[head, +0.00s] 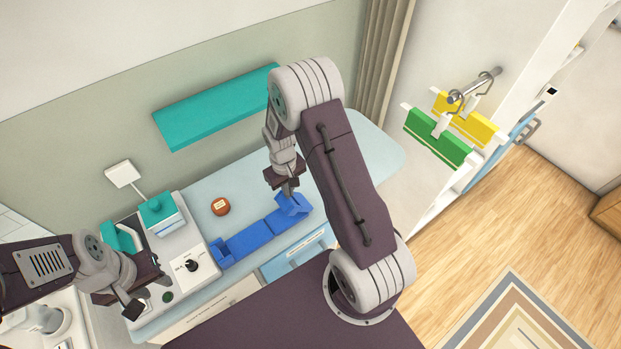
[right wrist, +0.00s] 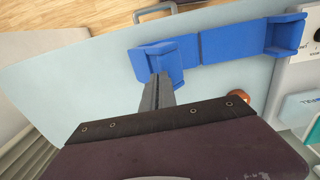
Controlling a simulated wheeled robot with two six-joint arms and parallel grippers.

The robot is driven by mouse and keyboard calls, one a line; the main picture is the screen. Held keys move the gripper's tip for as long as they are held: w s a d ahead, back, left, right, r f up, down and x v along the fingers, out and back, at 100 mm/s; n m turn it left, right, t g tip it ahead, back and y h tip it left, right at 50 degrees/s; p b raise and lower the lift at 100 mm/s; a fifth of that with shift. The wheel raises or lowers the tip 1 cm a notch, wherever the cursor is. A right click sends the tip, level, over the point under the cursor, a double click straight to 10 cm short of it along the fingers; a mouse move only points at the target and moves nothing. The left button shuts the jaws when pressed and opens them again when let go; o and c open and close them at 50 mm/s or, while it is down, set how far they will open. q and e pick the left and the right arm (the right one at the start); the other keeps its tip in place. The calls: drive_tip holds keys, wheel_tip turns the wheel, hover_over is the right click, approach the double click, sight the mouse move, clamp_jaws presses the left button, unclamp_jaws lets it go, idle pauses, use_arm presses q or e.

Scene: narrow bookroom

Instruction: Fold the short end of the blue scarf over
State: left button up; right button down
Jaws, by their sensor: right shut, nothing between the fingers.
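The blue scarf (head: 247,242) lies as a jointed strip on the pale blue table top, and it also shows in the right wrist view (right wrist: 230,43). Its right end segment (head: 293,206) sits at an angle to the strip, with edges that look turned up. My right gripper (head: 288,190) is above that end, shut and empty; its fingertips (right wrist: 160,80) overlap the end segment in the right wrist view, and I cannot tell if they touch it. My left gripper (head: 147,290) is well to the left of the scarf, its fingers apart with nothing visible between them.
A small round orange-brown object (head: 220,206) lies behind the scarf. A grey console (head: 181,262) with a black knob stands left of it, with a teal-topped box (head: 160,213) behind. A teal wall panel (head: 215,107) is above. The table's right part (head: 365,150) is clear.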

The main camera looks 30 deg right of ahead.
sight(271, 224)
drive_tip(key=a+f+h+b, duration=0.2)
drive_tip(key=b, duration=0.2)
drive_tip(key=a+f+h+b, duration=0.2)
drive_tip(key=h+b, duration=0.1)
drive_tip(key=b, duration=0.2)
drive_tip(key=a+f+h+b, duration=0.2)
drive_tip(key=a+f+b, duration=0.1)
drive_tip(key=b, duration=0.2)
drive_tip(key=shift+s+a+t+h, duration=0.1)
drive_tip(key=shift+s+t+h, duration=0.2)
drive_tip(key=shift+h, duration=0.1)
drive_tip(key=shift+a+f+b, duration=0.35)
drive_tip(key=shift+f+b, duration=0.1)
drive_tip(key=shift+b, duration=0.3)
drive_tip(key=shift+a+f+b, duration=0.1)
drive_tip(key=shift+f+b, duration=0.25)
drive_tip(key=shift+f, duration=0.05)
drive_tip(key=shift+a+f, duration=0.2)
drive_tip(key=shift+f, duration=0.05)
drive_tip(key=shift+s, duration=0.1)
